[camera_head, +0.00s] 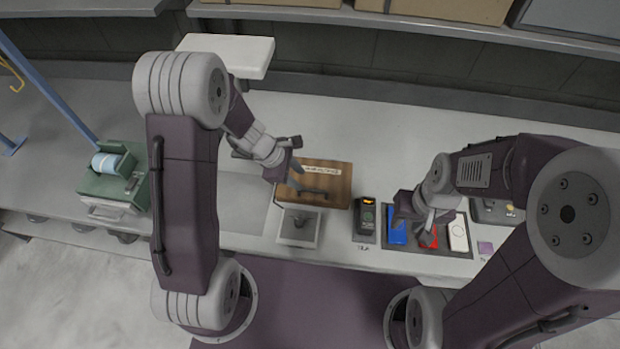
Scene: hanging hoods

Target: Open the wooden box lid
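The wooden box (338,184) stands on the counter near the middle. Its brown top carries a pale label strip (322,170) and a dark handle (318,194) near the front edge. The lid looks closed, though its left part is partly covered by my gripper. My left gripper (293,157) is at the box's upper left corner, its two dark fingers apart with nothing seen between them. I cannot tell whether it touches the box. My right gripper (424,226) is lower right, over a dark tray; its fingers are too small and overlapped to read.
The dark tray (459,252) holds a blue (397,233), a red (429,240) and a white phone-like item (458,235). A black device (367,216) stands between box and tray. A grey square scale-like item (299,229) sits before the box. A green machine (112,178) stands left.

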